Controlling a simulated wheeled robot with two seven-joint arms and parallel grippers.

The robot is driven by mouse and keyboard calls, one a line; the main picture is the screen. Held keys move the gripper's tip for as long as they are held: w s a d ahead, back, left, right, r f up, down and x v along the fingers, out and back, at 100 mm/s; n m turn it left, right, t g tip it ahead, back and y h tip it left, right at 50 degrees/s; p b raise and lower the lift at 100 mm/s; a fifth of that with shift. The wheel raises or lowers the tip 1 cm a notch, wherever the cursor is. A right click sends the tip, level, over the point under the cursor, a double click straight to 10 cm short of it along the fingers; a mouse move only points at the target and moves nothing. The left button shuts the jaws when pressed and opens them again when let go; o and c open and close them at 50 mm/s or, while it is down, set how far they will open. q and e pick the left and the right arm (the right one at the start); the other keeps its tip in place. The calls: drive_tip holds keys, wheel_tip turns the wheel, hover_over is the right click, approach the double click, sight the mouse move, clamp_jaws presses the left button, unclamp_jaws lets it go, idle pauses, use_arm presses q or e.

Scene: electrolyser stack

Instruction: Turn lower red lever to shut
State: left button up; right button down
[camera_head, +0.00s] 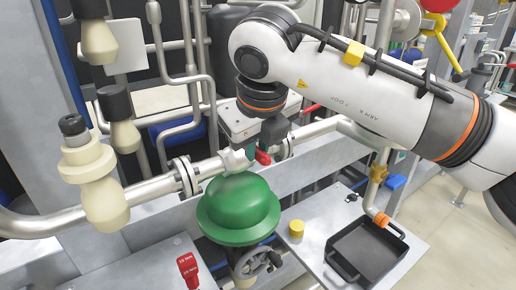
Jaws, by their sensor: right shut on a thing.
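The lower red lever (262,157) shows as a small red piece beside the valve on the silver pipe (150,193), just right of the pipe fitting (236,160). My right arm reaches in from the right with its wrist pointing down. My right gripper (268,146) is dark and sits right at the lever, shut on it. The fingers hide most of the lever, so its exact angle cannot be told. Another red piece (311,108) shows behind, partly hidden by my arm. My left gripper is not in view.
A green dome (240,203) stands in front of the pipe, above a grey handwheel (258,262). Cream fittings (88,165) crowd the left. A red tagged piece (187,268), a yellow cap (297,229) and a black tray (368,252) are near the front.

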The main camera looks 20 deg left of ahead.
idle(0.4)
drive_tip(key=c, duration=1.3)
unclamp_jaws()
drive_tip(key=v, duration=1.2)
drive_tip(key=shift+b, duration=0.3)
